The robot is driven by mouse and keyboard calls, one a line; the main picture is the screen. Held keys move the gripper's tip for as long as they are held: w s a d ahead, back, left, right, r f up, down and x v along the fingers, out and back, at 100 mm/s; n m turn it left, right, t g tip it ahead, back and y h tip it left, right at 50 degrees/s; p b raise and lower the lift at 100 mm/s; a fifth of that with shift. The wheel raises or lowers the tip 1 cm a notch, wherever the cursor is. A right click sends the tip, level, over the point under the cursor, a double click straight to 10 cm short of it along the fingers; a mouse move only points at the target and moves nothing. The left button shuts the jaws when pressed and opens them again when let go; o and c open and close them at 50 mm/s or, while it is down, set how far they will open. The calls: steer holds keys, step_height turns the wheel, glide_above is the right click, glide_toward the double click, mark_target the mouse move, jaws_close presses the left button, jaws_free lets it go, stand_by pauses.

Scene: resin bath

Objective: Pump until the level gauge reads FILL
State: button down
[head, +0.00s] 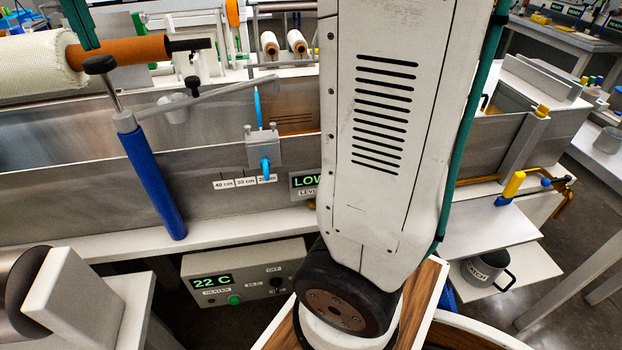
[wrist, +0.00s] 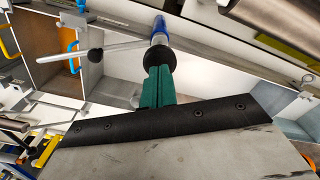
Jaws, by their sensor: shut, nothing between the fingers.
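The hand pump has a blue barrel (head: 155,185), a grey collar and a short steel rod topped by a black knob (head: 100,64). It leans against the tank's front wall. My gripper (head: 92,44) has green fingers that are shut and empty, just above the knob. In the wrist view the closed fingertips (wrist: 157,74) are in line with the knob (wrist: 158,57); I cannot tell if they touch. The level gauge (head: 305,183) shows green letters reading LOW, its right part hidden by my arm.
A grey rod (head: 215,97) runs right from the pump collar over the tank, with a small black knob near it. A heater box (head: 245,270) below reads 22 C. A white roll (head: 35,65) on an orange core lies at upper left, near my gripper.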

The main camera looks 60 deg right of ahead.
mark_target(97, 59)
steer(key=shift+f, duration=3.15)
steer(key=shift+r, duration=3.15)
steer(key=shift+f, duration=0.1)
